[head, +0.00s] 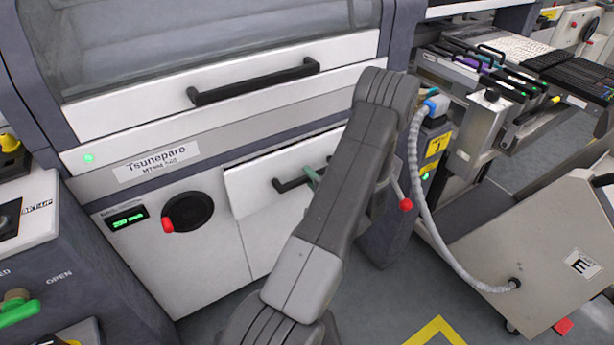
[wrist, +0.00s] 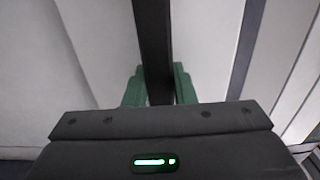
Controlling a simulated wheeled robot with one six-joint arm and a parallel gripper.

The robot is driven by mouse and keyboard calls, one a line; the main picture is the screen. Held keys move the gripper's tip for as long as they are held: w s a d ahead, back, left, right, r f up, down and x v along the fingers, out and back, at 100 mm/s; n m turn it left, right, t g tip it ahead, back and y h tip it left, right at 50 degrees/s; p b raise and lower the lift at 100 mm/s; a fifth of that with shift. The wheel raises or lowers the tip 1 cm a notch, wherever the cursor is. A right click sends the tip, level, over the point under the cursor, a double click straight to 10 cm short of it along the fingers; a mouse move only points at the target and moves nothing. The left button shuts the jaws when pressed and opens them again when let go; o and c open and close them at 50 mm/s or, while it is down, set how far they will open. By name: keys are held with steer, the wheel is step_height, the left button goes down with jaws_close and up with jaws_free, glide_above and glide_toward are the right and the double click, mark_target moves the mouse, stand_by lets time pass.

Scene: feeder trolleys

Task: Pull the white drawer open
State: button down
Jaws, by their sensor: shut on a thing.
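The white drawer (head: 252,182) is in the lower front of the Tsuneparo machine in the head view. Its front seems to stand slightly proud of the cabinet; how far is hard to tell. Its black bar handle (head: 287,186) is partly hidden by my arm. My gripper (head: 313,178) is at the handle, with one green finger showing. In the wrist view the handle (wrist: 152,40) runs down between the green fingers of my gripper (wrist: 158,88), one on each side. The gripper is shut on it.
A larger black handle (head: 255,80) is on the panel above. A red-marked round knob (head: 187,212) is left of the drawer. A grey feeder trolley (head: 540,240) with a hose and a red-tipped lever (head: 405,204) are to the right. Some floor (head: 390,300) is clear in front.

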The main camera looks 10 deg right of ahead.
steer(key=b+v, duration=1)
steer(key=v, duration=1.7)
steer(key=shift+s, duration=0.1)
steer(key=c, duration=1.2)
jaws_free()
steer(key=shift+r, duration=0.1)
steer(key=p+v, duration=0.1)
steer(key=v, duration=1.3)
